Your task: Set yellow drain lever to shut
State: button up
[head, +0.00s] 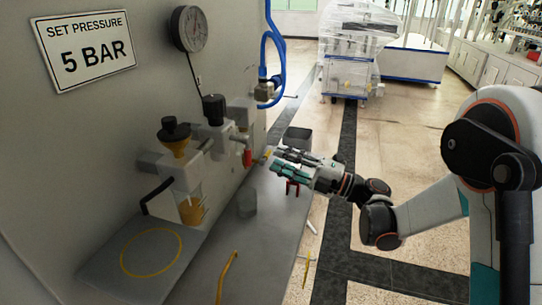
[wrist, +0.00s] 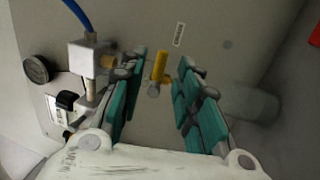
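A small yellow lever (wrist: 160,66) with a grey round end shows in the wrist view, against the grey panel. It lies between the two finger rows of my gripper (wrist: 158,95), which is open. I see a gap on both sides of the lever, and no finger touches it. In the head view my gripper (head: 276,161) reaches left toward the panel, just right of a red part (head: 247,158). A bit of yellow (head: 267,154) shows at its fingertips; the lever is mostly hidden there.
The grey panel carries a gauge (head: 189,28), a regulator with a black knob (head: 213,109), a filter with a yellow collar (head: 177,142) and a blue hose (head: 266,50). A grey cup (head: 247,203) stands on the ledge below.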

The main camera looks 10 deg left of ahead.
jog(key=w+v, duration=0.1)
jog(key=v, duration=0.6)
jog(key=shift+s, duration=0.45)
jog(key=shift+d, duration=0.1)
